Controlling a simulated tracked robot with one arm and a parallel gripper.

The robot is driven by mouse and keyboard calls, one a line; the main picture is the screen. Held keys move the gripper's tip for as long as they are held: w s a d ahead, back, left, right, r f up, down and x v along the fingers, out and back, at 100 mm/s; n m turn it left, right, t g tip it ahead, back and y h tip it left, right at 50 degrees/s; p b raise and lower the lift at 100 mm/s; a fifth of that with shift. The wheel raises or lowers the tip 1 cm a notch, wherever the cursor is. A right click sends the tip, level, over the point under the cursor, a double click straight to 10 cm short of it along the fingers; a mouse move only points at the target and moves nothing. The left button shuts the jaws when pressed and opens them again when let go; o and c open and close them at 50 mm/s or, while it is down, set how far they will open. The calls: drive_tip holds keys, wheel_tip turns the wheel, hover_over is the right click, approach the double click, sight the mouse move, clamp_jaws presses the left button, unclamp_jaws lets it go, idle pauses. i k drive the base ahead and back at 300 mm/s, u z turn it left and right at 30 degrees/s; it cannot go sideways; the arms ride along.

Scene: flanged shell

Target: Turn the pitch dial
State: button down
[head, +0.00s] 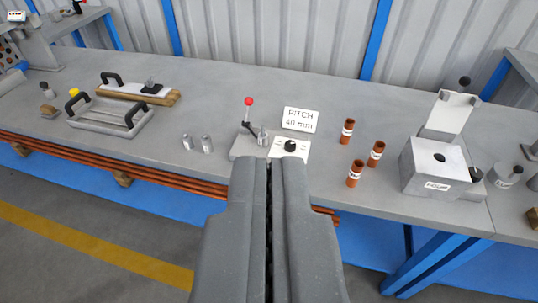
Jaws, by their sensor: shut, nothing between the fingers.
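The pitch dial (290,146) is a small black knob on a white plate, on a low grey block on the bench. A white sign (299,120) reading "PITCH 40 mm" stands just behind it. A lever with a red ball (248,101) and a small metal post (262,135) stand on the same block, left of the dial. My gripper (270,160) is shut and empty. Its fingertips appear just in front of the block, below and left of the dial in the picture, and hide part of the block's front. I cannot tell the exact gap.
Several copper-coloured tubes (355,174) stand right of the dial, before a grey box (438,170) with a raised lid. Two small metal cylinders (207,142) stand to the left. A handled tray (112,118) lies further left. The grey bench (225,85) behind the dial is clear.

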sight(290, 146)
drive_tip(key=z, duration=0.8)
drive_tip(key=i, duration=0.95)
drive_tip(key=u, duration=0.9)
